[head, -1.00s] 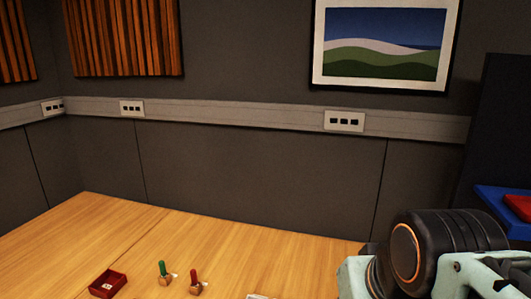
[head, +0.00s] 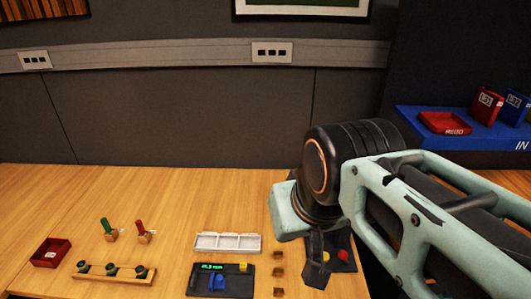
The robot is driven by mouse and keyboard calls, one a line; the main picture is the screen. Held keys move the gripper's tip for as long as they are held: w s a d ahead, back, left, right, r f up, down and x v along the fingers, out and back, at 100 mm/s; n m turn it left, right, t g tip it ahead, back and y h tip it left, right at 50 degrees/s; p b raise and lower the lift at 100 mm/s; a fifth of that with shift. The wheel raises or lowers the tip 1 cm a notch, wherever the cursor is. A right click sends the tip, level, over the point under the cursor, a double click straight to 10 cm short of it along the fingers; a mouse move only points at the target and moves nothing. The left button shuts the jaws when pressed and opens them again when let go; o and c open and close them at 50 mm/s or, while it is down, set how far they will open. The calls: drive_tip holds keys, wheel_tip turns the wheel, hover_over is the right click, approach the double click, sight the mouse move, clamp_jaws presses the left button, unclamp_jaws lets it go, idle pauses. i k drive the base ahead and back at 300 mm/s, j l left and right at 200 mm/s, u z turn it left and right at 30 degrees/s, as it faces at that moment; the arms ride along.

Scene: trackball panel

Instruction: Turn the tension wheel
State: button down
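No part in view is clearly marked as the tension wheel. A dark panel (head: 205,285) stands at the front middle of the table, with a green lit readout, a blue part (head: 218,282) and a yellow part (head: 243,267). The readout is too small to read surely. A wooden bar (head: 115,276) with dark round knobs lies to its left. My gripper (head: 317,272) points down at the right of the table, in front of a dark box with a red button (head: 343,255). Its fingers are small and dark, so their opening is unclear.
A white compartment tray (head: 228,243) lies behind the panel. Small wooden blocks (head: 278,272) sit between panel and gripper. A red tray (head: 51,252), a green-handled piece (head: 110,230) and a red-handled piece (head: 145,231) stand left. A blue shelf (head: 400,125) holds red and blue containers. The table's back is clear.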

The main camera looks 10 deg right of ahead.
sight(326, 257)
drive_tip(key=z, duration=0.75)
drive_tip(key=l+u, duration=0.2)
drive_tip(key=k+l, duration=0.05)
drive_tip(key=l, duration=0.05)
